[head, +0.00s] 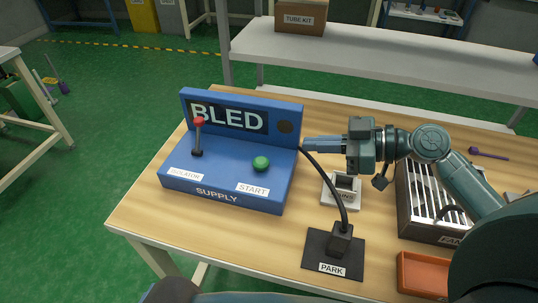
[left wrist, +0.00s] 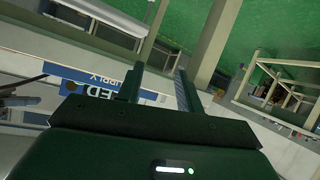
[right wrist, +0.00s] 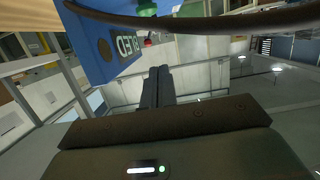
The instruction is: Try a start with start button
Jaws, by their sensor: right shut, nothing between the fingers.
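The blue supply box (head: 225,195) stands on the wooden table, with the word BLED on its upright back panel. The green start button (head: 261,163) sits on its sloped top at the right, above a START label. The red-tipped isolator lever (head: 198,135) stands upright at the left. My right gripper (head: 308,144) is shut and empty, just right of the back panel and above the button's height; whether it touches the box I cannot tell. The box also shows in the right wrist view (right wrist: 90,40). My left gripper (left wrist: 158,88) shows in the left wrist view with its fingers apart.
A black cable rises from the PARK socket (head: 320,262) and curves past my right fingers. A small grey holder (head: 342,203), a slatted rack (head: 425,232) and an orange tray (head: 420,285) stand to the right. A white shelf (head: 400,62) runs behind.

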